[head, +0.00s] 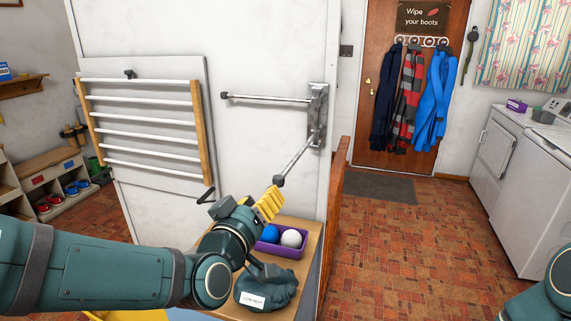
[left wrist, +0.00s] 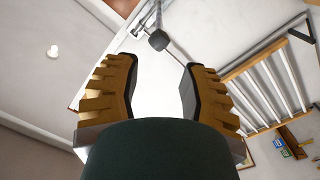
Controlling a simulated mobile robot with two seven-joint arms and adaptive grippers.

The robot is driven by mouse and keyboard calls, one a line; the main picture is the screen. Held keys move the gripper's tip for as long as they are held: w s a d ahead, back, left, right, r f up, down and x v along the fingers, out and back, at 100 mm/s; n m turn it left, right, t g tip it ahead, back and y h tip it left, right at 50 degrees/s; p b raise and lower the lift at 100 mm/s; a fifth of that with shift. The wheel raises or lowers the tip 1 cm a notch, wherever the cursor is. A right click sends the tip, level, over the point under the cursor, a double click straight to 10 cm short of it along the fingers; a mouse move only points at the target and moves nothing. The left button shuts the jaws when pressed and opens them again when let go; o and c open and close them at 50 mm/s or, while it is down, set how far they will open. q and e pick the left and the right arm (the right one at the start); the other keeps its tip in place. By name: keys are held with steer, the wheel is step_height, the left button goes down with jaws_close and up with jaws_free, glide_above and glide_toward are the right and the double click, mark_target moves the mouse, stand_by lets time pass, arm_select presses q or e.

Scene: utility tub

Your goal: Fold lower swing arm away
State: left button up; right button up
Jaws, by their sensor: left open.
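The lower swing arm (head: 299,158) is a metal rod on a wall bracket (head: 317,115). It sticks out from the wall down and to the left, ending in a dark tip. The upper swing arm (head: 265,98) points left, along the wall panel. My left gripper (head: 269,202), with yellow ribbed fingers, is just below the lower arm's tip. In the left wrist view my left gripper (left wrist: 157,88) is open and empty, and the dark tip of the lower arm (left wrist: 158,40) shows beyond the gap, apart from the fingers. My right gripper is out of view.
A wooden drying rack (head: 145,123) hangs left of the bracket. Below my left gripper, a purple tray (head: 282,248) with balls and a dark green bag (head: 268,286) sit on a wooden top (head: 309,264). A wooden panel edge (head: 336,200) stands right.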

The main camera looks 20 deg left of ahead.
mark_target(285, 170)
arm_select(q)
steer(key=shift+w+d+r+p, duration=0.1)
steer(key=shift+w+d+p, duration=0.05)
steer(key=shift+w+p, duration=0.8)
steer(key=shift+w+d+p, duration=0.1)
steer(key=shift+w+p, duration=0.7)
steer(key=shift+p, duration=0.15)
steer(key=w, duration=0.8)
steer(key=shift+w+d+p, duration=0.35)
steer(key=shift+w+d, duration=0.05)
jaws_close()
